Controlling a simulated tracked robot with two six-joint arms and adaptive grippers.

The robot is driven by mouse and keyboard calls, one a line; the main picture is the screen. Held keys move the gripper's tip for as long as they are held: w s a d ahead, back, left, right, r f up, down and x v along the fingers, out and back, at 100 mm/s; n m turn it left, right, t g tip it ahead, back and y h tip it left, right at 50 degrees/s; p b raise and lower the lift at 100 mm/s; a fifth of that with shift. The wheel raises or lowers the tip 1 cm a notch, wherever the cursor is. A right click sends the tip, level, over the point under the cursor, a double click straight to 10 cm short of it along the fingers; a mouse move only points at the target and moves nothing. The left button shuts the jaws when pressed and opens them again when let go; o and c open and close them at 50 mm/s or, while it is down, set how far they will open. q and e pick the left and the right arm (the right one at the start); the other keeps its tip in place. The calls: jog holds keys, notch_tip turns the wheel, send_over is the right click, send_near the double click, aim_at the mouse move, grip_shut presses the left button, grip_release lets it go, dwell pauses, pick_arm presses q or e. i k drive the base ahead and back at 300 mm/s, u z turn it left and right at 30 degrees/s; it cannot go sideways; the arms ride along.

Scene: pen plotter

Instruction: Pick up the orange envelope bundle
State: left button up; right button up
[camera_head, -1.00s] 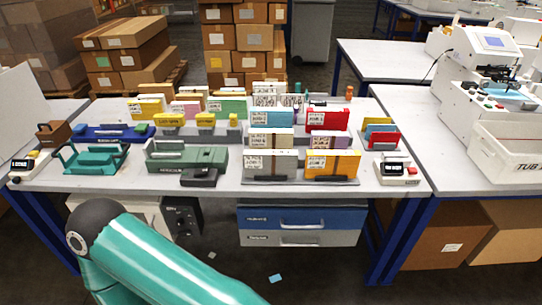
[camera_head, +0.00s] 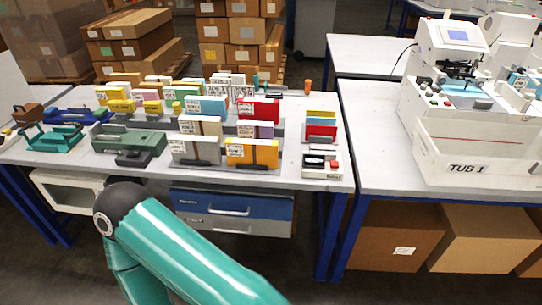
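The orange envelope bundle (camera_head: 262,154) stands upright in a dark holder at the front of the table, in the right part of the group of bundles. It has a brown band and a white label on its face. A grey bundle (camera_head: 206,152) stands to its left, and a purple one (camera_head: 262,131) with a white label stands behind it. Neither gripper is in view. Only a teal link and dark joint of one of my arms show at the bottom, below the table's front edge.
Several other coloured bundles stand close behind in rows. A small white device (camera_head: 322,164) sits at the right front. A white tub marked TUB 1 (camera_head: 465,167) stands on the table at right.

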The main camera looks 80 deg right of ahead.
aim_at(243, 151)
jog(key=z, duration=1.75)
jog(key=i, duration=0.95)
jog(key=u, duration=0.05)
jog(key=k, duration=0.85)
jog(key=z, duration=0.2)
jog(key=i, duration=0.85)
jog(key=u, duration=0.05)
